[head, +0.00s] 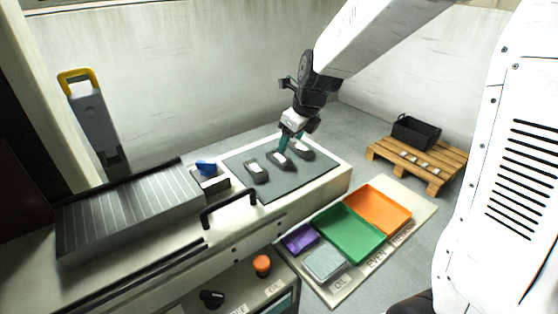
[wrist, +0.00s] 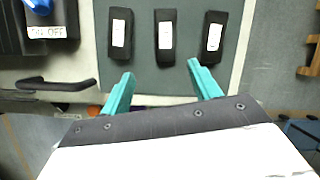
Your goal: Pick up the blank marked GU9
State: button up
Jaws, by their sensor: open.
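Three dark blanks with white labels lie side by side on the grey mat (head: 235,166). In the wrist view they are the left blank (wrist: 120,34), the middle blank (wrist: 165,36) and the right blank (wrist: 213,37). Their markings are too small to read, so I cannot tell which is GU9. My gripper (wrist: 160,68) is open and empty, its teal fingers spread just short of the middle blank's near end in that view. In the head view my gripper (head: 284,145) is over the middle blank (head: 279,159) and partly hides that area.
A blue switch (head: 206,167) on a box stands left of the mat, and a black handle (head: 229,206) runs along the front. Purple (head: 299,238), green (head: 349,234) and orange (head: 378,208) trays lie on the floor mat. A pallet (head: 417,165) holds a black crate (head: 415,131).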

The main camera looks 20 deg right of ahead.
aim_at(280, 158)
jog(key=shift+w+d+f+m, duration=0.1)
jog(key=shift+w+f+m, duration=0.75)
jog(key=shift+w+m, duration=0.25)
jog(key=x, duration=0.7)
jog(key=shift+w+f, duration=0.3)
jog(key=shift+w, duration=0.05)
jog(key=c, duration=1.2)
jog(key=shift+r, duration=0.1)
grip_shut()
